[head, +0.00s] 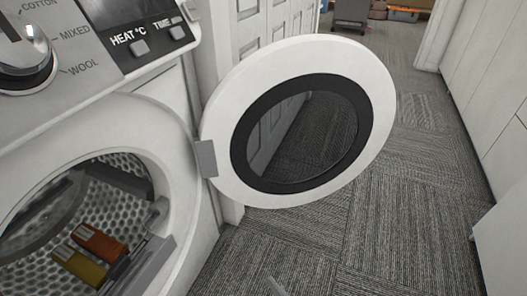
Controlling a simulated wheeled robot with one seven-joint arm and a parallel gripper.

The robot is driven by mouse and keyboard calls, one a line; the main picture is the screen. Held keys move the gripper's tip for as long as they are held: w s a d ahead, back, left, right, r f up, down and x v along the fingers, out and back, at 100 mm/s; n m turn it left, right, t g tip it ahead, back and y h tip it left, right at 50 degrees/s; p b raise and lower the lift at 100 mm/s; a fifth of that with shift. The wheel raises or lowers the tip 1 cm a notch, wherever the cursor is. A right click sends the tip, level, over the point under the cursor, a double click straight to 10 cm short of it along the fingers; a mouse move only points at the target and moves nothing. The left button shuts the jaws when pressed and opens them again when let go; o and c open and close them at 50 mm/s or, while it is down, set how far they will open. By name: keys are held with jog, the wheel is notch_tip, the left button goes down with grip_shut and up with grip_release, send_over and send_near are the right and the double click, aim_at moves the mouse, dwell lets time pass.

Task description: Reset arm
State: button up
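My gripper does not show clearly.
The control panel (110,22) with a dial is at the upper left. White panelled doors (285,20) stand behind the open door. Pale cabinets (490,70) line the right side. Grey carpet (390,220) between them is clear. A dark cart (350,14) stands far back.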

jog(key=s+d+r+m+h+p, duration=0.1)
jog(key=s+d+r+h, duration=0.25)
jog(key=s+d, duration=0.35)
jog(key=s+d+r+m+t+h+p, duration=0.1)
jog(key=s+d+r+m+h, duration=0.1)
jog(key=s+d+r, duration=0.45)
jog(key=s+d+r+m+h+p, duration=0.1)
jog(key=s+d+r+h, duration=0.2)
jog(key=s+d, duration=0.55)
notch_tip(320, 180, up, 38)
jog(key=p, duration=3.6)
jog(key=shift+a+f+p, duration=0.2)
jog(key=shift+a+p, duration=0.05)
jog(key=shift+p, duration=0.1)
